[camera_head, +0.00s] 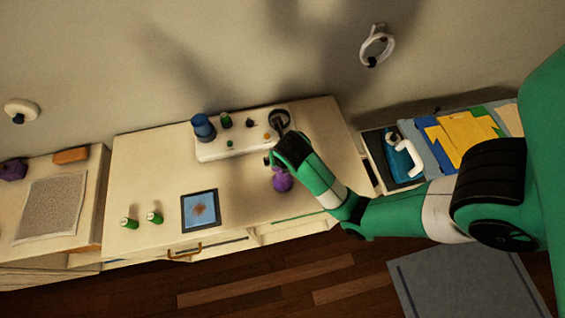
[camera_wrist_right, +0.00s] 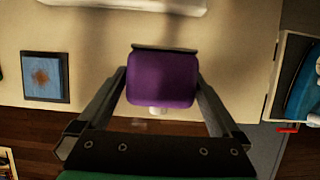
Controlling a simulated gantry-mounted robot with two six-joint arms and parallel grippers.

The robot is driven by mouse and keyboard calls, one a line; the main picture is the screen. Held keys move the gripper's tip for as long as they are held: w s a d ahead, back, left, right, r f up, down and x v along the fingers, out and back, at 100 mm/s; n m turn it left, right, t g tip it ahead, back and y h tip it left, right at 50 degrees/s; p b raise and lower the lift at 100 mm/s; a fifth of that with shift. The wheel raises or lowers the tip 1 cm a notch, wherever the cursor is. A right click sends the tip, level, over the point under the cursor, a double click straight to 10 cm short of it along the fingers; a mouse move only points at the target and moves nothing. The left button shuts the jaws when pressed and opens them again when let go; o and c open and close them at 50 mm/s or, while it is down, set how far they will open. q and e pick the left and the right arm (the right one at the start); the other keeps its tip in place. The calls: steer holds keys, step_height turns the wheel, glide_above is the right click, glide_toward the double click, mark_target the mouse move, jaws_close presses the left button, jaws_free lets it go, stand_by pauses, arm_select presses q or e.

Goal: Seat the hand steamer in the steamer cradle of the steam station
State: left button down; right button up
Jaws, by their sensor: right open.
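A purple block-like thing with a small white nozzle, apparently the hand steamer (camera_head: 282,181), is on or just above the cream dresser top near its front edge. My left gripper is out of view.
The station carries a blue tank (camera_head: 203,127) and small knobs. An iron-like white-handled thing (camera_head: 410,160) and folded cloths (camera_head: 460,140) are at right.

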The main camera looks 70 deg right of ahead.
steer(key=b+x, duration=0.4)
steer(key=x, duration=0.1)
steer(key=shift+s, duration=0.1)
steer(key=shift+d+f, duration=0.1)
jaws_close()
